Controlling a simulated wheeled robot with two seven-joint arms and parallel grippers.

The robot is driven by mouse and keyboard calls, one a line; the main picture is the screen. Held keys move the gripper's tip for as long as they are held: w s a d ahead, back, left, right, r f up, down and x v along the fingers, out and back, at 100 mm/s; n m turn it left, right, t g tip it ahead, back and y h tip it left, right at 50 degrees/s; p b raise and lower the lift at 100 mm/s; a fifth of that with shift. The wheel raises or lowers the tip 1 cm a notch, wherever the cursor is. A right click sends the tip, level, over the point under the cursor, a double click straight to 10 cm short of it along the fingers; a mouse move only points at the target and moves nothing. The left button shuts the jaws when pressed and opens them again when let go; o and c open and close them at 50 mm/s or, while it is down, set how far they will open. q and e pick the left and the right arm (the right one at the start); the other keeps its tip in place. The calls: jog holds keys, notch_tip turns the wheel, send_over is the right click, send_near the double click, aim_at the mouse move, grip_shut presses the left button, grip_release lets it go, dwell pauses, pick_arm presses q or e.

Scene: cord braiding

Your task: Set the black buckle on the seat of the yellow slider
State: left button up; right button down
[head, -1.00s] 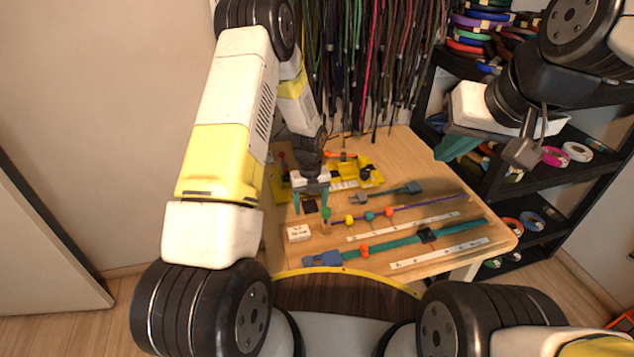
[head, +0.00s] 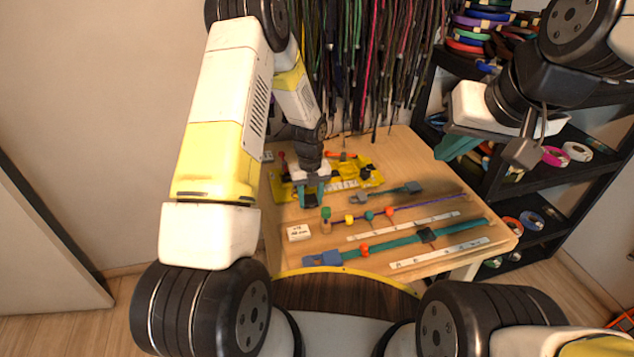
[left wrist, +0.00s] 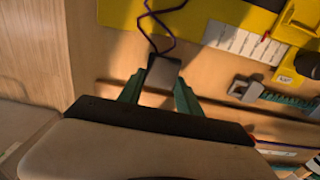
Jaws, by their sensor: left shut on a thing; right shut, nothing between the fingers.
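My left gripper (head: 311,200) is low over the left part of the table, shut on the black buckle. In the left wrist view the buckle (left wrist: 162,73) shows as a dark, flat square between the teal fingers. A thin purple cord (left wrist: 158,38) runs from near it toward the yellow plate. The yellow slider (head: 369,174), with a black knob, is to the right of the left gripper and behind it. It shows partly at the right edge of the left wrist view (left wrist: 302,22). My right gripper (head: 458,147) is shut and empty, raised at the right.
A yellow plate (left wrist: 240,12) with a white scale lies beyond the gripper. A grey and teal clamp-like strap (head: 390,193) lies right of it. Nearer are a beaded purple cord (head: 430,204), a teal strap (head: 390,243), white rulers (head: 440,253) and a white labelled block (head: 298,232).

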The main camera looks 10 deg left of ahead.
pick_arm(q)
jog(key=shift+r, duration=1.8)
jog(key=shift+w+a, duration=0.9)
jog(key=shift+w, duration=1.2)
jog(key=shift+w+a, duration=0.85)
jog(key=shift+w, duration=1.25)
jog(key=shift+w+a, duration=0.9)
jog(key=shift+w, duration=1.2)
jog(key=shift+d, duration=0.15)
jog(key=shift+w+d, duration=1.15)
jog(key=shift+d, duration=1.55)
jog(key=shift+w+d, duration=1.1)
jog(key=shift+d, duration=1.6)
jog(key=shift+w+d, duration=1.15)
jog(key=shift+d, duration=1.55)
